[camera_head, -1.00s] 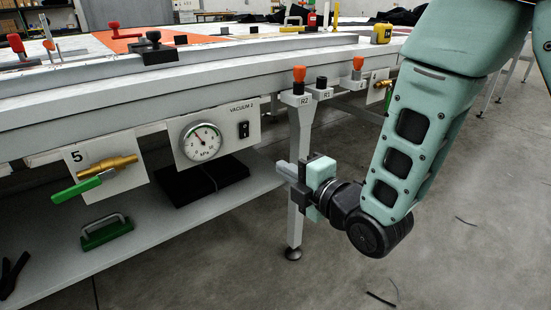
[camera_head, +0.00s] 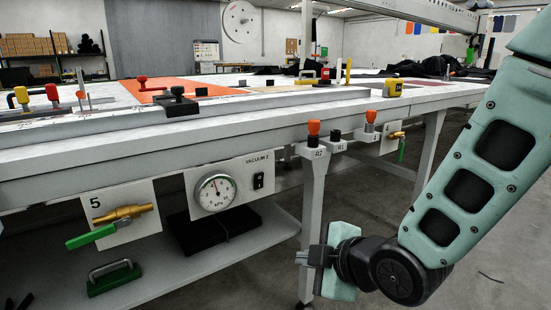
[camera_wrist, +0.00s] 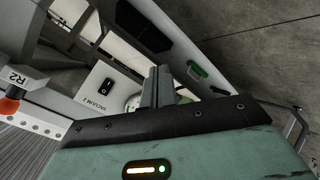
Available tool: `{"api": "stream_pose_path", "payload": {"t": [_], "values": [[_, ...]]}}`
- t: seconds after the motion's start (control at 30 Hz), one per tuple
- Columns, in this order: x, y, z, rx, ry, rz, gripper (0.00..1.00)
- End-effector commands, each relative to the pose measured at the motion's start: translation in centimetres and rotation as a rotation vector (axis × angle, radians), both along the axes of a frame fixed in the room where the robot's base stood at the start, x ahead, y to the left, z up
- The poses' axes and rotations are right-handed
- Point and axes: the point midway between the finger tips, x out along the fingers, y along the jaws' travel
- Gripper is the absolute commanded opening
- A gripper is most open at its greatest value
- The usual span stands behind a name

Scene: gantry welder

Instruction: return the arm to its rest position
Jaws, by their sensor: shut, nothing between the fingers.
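My gripper (camera_head: 302,258) is at the lower middle of the head view, in front of the table leg below the R2 holder. Its fingers point left and are together, with nothing between them. My green arm comes in from the right edge. In the wrist view the closed fingers (camera_wrist: 158,86) stand up at the middle, partly in front of the gauge. The gripper hangs apart from the valve and the gauge.
The long table (camera_head: 200,138) carries a gauge (camera_head: 215,192), a brass valve with green handle (camera_head: 105,230) and orange-topped tools (camera_head: 313,128) in holders. Open floor (camera_head: 480,280) lies to the right.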

Motion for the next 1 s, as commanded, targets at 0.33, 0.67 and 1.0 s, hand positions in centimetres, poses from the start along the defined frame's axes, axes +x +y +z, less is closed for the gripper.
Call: {"api": "stream_pose_path", "payload": {"t": [0.33,0.67,1.0], "values": [[-10.2,-3.3,-0.2,0.000,0.654,-0.386,0.00],[-18.5,-7.4,1.5,-0.116,0.962,-0.754,0.00],[-19.5,-7.9,8.9,-0.138,0.992,-0.805,0.00]]}}
